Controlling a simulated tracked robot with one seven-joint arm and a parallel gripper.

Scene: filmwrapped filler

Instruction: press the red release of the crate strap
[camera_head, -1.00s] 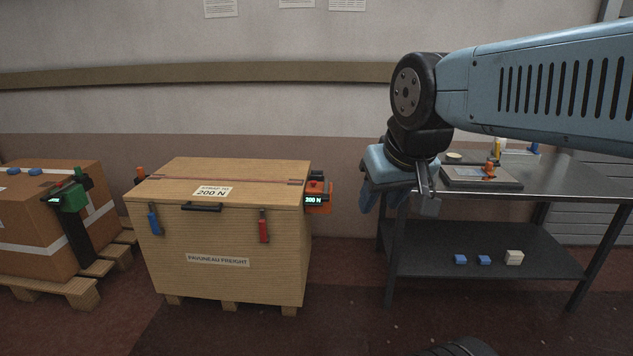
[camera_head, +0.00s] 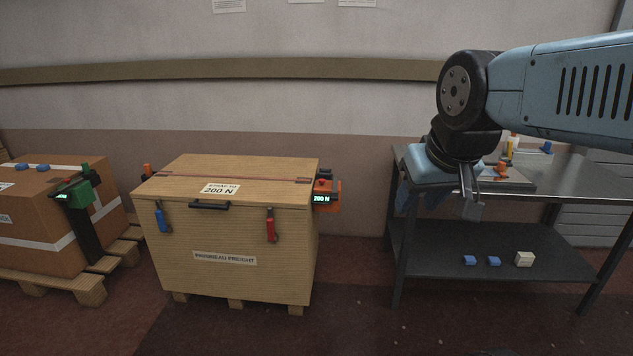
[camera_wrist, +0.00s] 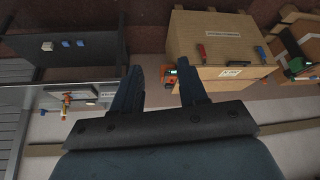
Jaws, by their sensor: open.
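A plywood crate (camera_head: 226,240) stands on a pallet left of centre, with a reddish strap (camera_head: 235,177) across its lid. An orange strap device (camera_head: 327,190) with a lit "200 N" display hangs at its right end. A red-handled latch (camera_head: 271,226) and a blue-handled latch (camera_head: 162,219) are on the front. I cannot tell which red part is the release. My gripper (camera_head: 470,203) is open and empty, over the front left of the bench, right of and apart from the crate. In the wrist view the crate (camera_wrist: 217,40) appears upside down beyond the fingers.
A metal bench (camera_head: 545,185) stands at the right, with a tray and small items on top and small blocks on its lower shelf. A cardboard box (camera_head: 40,225) with a green strap device (camera_head: 75,193) sits on a pallet at the left. Floor between crate and bench is clear.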

